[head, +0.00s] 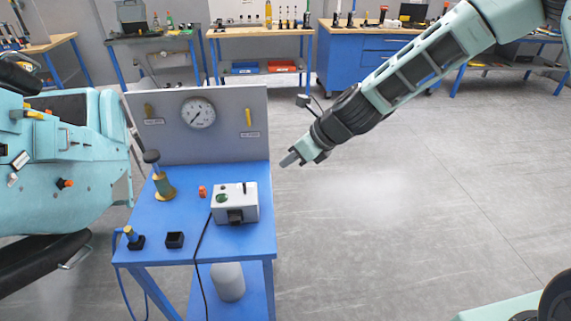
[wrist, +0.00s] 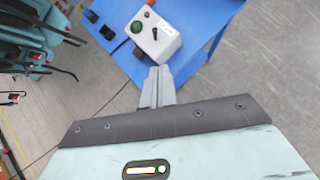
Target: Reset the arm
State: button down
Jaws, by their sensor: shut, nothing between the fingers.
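My gripper (head: 289,158) hangs in the air to the right of the blue table in the head view, at the end of my teal and black arm. In the wrist view my gripper (wrist: 159,72) has its two fingers pressed together with nothing between them. It touches nothing that I can see. My arm reaches in from the upper right of the head view.
The blue table (head: 257,177) holds a white box (head: 248,203) with a green button, a brass-coloured device (head: 164,186) and a small black box (head: 175,240). A grey panel with a gauge (head: 198,113) stands behind. A teal coaster car (head: 60,160) is at left. Floor at right is clear.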

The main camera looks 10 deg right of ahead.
dwell(0.3)
jog(key=s+a+n+g+h+b, duration=0.3)
jog(key=s+n+b, duration=0.1)
jog(key=s+n, duration=1.3)
jog(key=s+d+r+n+h+b, duration=0.1)
jog(key=s+d+n, duration=0.3)
jog(key=s+n, duration=0.3)
jog(key=s+d+r+n+g+h+b, duration=0.1)
jog(key=s+d+n+h+b, duration=0.1)
jog(key=s+d+n, duration=0.2)
jog(key=s+n, duration=0.3)
jog(key=n, duration=0.2)
jog(key=shift+s+n+h, duration=0.3)
jog(key=shift+s, duration=0.05)
jog(key=shift+r, duration=0.1)
